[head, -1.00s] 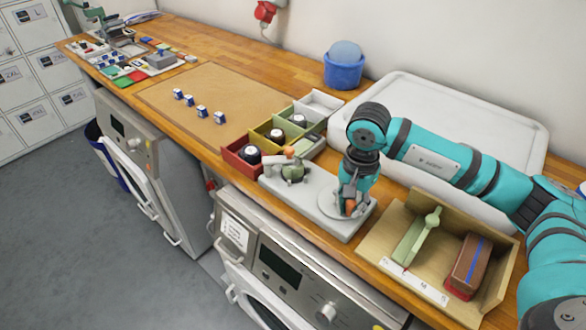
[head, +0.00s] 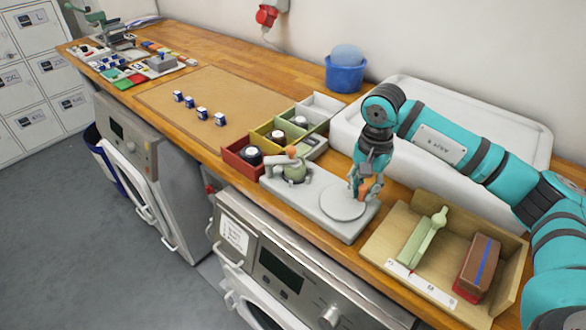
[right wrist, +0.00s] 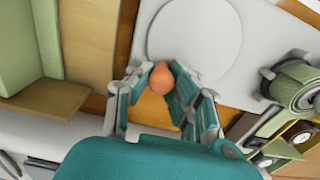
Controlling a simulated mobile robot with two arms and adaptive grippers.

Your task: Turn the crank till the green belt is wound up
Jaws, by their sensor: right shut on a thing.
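The winder's grey base (head: 322,215) lies on the wooden counter, with a round pale disc (head: 343,203) at its right end. My right gripper (head: 366,188) points down at the disc's far right edge and is shut on the orange crank knob (head: 362,195). In the right wrist view the knob (right wrist: 162,78) sits between the fingertips, at the rim of the disc (right wrist: 200,40). A green roll (head: 295,172) stands at the base's left end; it also shows in the right wrist view (right wrist: 293,88). How much belt is wound is unclear. My left gripper is out of view.
Right of the winder is an open wooden box (head: 385,232) with a green piece and a brown block. Red, yellow and green bins (head: 240,160) stand to its left. A white tray (head: 400,90) lies behind. A brown mat (head: 215,100) is further left.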

